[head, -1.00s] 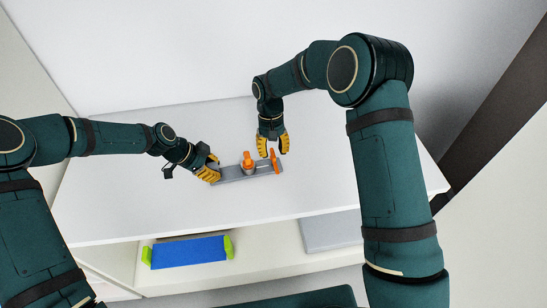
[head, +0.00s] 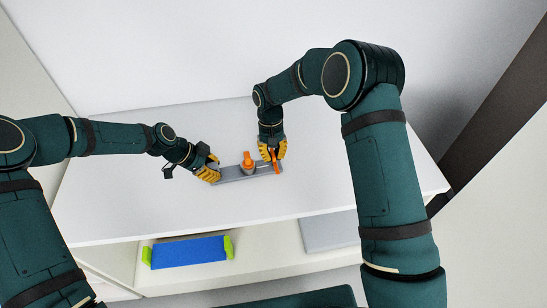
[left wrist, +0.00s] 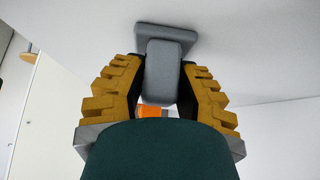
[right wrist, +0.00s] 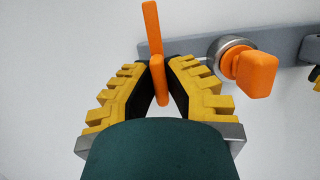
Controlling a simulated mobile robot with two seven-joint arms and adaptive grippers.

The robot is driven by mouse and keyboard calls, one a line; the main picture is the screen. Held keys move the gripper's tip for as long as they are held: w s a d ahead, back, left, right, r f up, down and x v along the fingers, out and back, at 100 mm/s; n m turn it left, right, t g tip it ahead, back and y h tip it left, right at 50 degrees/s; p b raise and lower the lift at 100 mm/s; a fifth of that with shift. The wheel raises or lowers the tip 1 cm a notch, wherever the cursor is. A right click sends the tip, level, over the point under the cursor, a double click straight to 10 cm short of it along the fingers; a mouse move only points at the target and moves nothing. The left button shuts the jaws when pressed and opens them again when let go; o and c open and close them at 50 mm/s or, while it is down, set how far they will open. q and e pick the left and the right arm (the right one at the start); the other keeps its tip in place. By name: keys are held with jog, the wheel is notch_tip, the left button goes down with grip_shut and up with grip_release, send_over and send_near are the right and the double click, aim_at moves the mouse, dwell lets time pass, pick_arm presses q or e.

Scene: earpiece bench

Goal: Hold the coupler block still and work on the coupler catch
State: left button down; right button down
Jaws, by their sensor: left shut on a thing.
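The coupler block is a long grey bar (head: 232,174) lying on the white table, with an orange-topped round knob (head: 248,160) on its middle. The orange coupler catch (head: 276,163) stands as a thin upright lever near its right end. My left gripper (head: 214,177) is shut on the grey grip piece (left wrist: 162,70) at the block's left end. My right gripper (head: 271,157) is at the catch from above. In the right wrist view the catch (right wrist: 152,30) passes between its two fingertips, with pads very near; whether they press on it is unclear. The knob (right wrist: 257,74) is to the right.
The white table top (head: 150,205) is clear around the block. On a shelf below its front edge are a blue box with green ends (head: 188,251) and a flat grey panel (head: 330,233).

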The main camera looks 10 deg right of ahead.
jog(key=shift+f, duration=0.1)
jog(key=m+y, duration=0.1)
jog(key=m, duration=0.3)
jog(key=shift+m, duration=0.5)
jog(key=m+y, duration=0.1)
jog(key=m, duration=0.3)
jog(key=shift+s+t, duration=0.1)
jog(key=shift+t, duration=0.2)
jog(key=shift+m, duration=0.5)
